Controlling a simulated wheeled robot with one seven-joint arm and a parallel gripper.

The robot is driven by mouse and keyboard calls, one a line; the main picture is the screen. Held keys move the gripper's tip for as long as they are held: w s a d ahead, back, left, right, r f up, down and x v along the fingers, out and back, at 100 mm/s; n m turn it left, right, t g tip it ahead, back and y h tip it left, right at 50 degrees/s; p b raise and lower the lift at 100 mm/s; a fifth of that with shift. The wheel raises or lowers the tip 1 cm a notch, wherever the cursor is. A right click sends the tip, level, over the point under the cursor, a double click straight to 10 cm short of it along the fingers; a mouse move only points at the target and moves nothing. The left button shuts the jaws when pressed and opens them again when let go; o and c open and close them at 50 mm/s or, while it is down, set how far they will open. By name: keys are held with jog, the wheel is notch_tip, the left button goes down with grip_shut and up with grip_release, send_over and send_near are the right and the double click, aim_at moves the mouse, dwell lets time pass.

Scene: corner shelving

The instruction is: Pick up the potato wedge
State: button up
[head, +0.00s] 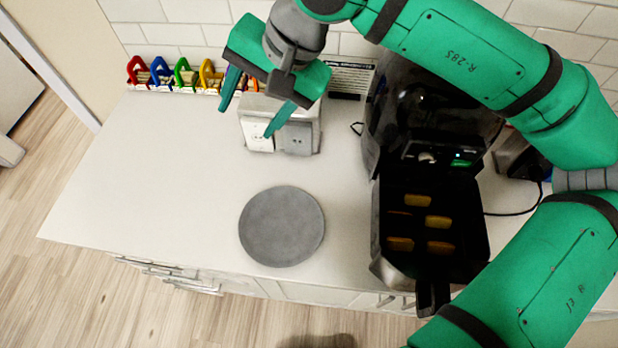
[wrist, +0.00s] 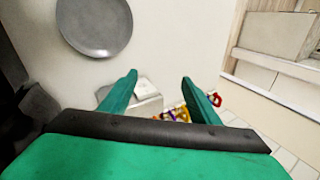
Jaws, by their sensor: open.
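Several potato wedges (head: 438,222) lie apart from each other in the open black air fryer basket (head: 478,215), right of centre in the head view. They are orange-yellow; one at the left is dark and hard to make out. My gripper (head: 246,118) is open and empty, up at the back left of the basket, above the counter near a white and grey box (head: 258,136). In the wrist view my gripper (wrist: 158,85) shows its two fingers spread with nothing between them. No wedge shows in the wrist view.
A grey round plate (head: 281,226) lies on the white counter (head: 150,190) left of the basket; it also shows in the wrist view (wrist: 95,25). The black air fryer (head: 395,110) stands behind the basket. Coloured clip-like items (head: 182,75) line the back wall. The counter's left is clear.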

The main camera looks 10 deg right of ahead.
jog(key=s+d+f+h, duration=0.1)
jog(key=d+f, duration=0.2)
jog(key=d, duration=0.3)
jog(key=s+d+f+n+h, duration=0.1)
jog(key=d+f, duration=0.1)
jog(key=d, duration=0.4)
jog(key=s+d+f+h, duration=0.1)
jog(key=d+f+h, duration=0.15)
jog(key=d, duration=0.25)
jog(key=n+g, duration=0.1)
jog(key=g, duration=0.1)
send_over(401, 214)
jog(key=shift+h, duration=0.45)
jog(key=f, duration=0.9)
jog(key=shift+s+a+f, duration=0.15)
jog(key=shift+s+f, duration=0.1)
jog(key=shift+f, duration=0.05)
jog(key=shift+w+f, duration=0.2)
jog(key=shift+f, duration=2.85)
jog(key=c, duration=0.8)
